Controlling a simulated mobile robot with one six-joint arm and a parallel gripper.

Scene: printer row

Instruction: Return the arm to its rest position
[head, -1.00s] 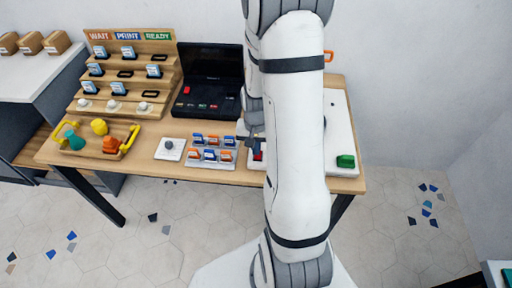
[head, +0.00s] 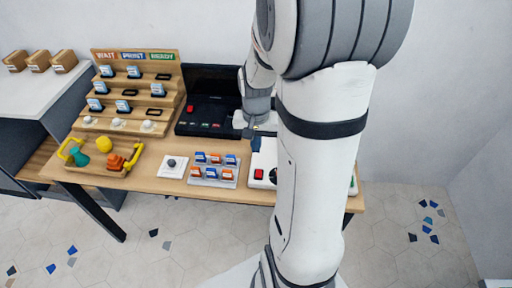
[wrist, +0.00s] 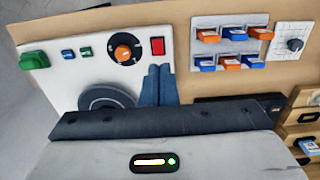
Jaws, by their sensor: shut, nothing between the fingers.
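My arm's white links rise through the right-centre of the head view and hide part of the table. My gripper (head: 256,145) hangs over the table, beside the left end of a white control panel (head: 262,160). In the wrist view my gripper (wrist: 158,85) shows its two dark blue fingers together, with nothing between them. They overlap the panel (wrist: 72,75) in the picture, near a red button (wrist: 157,47) and a round grey disc (wrist: 105,100). Whether they touch it I cannot tell. The panel also has an orange knob (wrist: 124,52) and a green button (wrist: 34,60).
A black laptop-like machine (head: 210,100) stands behind the gripper. A stepped wooden rack (head: 130,95), a wooden tray (head: 95,165), a grey knob box (head: 172,166) and a holder of blue and orange pieces (head: 214,180) are to the left. Floor shows in front.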

